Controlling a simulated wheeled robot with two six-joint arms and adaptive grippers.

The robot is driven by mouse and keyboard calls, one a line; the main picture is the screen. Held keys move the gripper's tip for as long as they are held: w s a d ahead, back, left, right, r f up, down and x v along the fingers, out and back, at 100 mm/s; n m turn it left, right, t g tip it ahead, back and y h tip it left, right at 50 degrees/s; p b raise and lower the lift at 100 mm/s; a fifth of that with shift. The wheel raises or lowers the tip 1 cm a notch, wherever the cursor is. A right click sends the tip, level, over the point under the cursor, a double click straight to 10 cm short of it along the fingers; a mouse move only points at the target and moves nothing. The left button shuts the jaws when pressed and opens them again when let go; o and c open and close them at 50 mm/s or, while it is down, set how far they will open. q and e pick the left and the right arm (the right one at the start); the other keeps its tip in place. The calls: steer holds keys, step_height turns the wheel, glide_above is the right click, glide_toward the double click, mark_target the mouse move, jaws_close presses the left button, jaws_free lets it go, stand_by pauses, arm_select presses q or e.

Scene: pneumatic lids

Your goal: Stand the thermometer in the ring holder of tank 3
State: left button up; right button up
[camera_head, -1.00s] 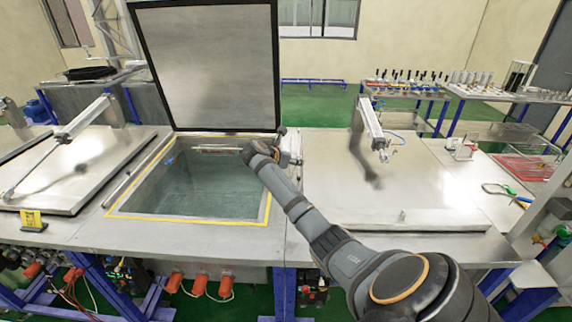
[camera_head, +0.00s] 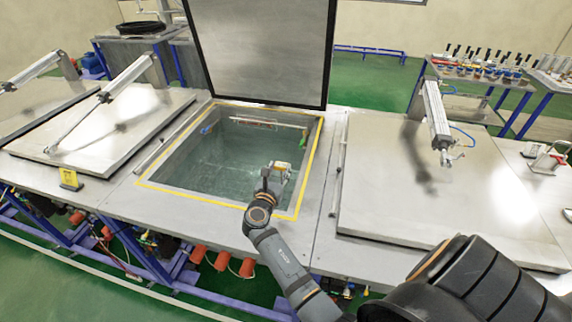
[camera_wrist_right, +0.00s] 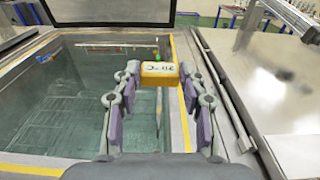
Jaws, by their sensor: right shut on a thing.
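My right gripper (camera_head: 277,173) is over the near right part of the open tank (camera_head: 184,144). In the right wrist view, the gripper (camera_wrist_right: 158,88) is shut on the thermometer, whose yellow head (camera_wrist_right: 158,76) carries a "20 °C" marking. Its thin pale stem (camera_wrist_right: 159,108) points down between the fingers, over the tank opening. A small green part (camera_head: 303,139) sits at the tank's far right inner side, beyond the gripper. I cannot tell whether it is the ring holder. My left gripper is not in view.
The tank's grey lid (camera_head: 262,50) stands open behind it. A closed lid (camera_head: 390,190) lies to the right and another (camera_head: 110,125) to the left, each with a cylinder. A blue part (camera_head: 207,130) is at the tank's left inner wall. A yellow sign (camera_head: 69,178) stands at left.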

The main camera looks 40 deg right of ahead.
steer(key=shift+s+a+f+b, duration=0.2)
steer(key=shift+f+b, duration=0.1)
steer(key=shift+f, duration=0.45)
arm_select(q)
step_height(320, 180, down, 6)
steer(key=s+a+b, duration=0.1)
steer(key=b, duration=0.4)
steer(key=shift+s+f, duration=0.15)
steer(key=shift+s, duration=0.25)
arm_select(e)
step_height(320, 180, down, 7)
steer(key=shift+r, duration=0.15)
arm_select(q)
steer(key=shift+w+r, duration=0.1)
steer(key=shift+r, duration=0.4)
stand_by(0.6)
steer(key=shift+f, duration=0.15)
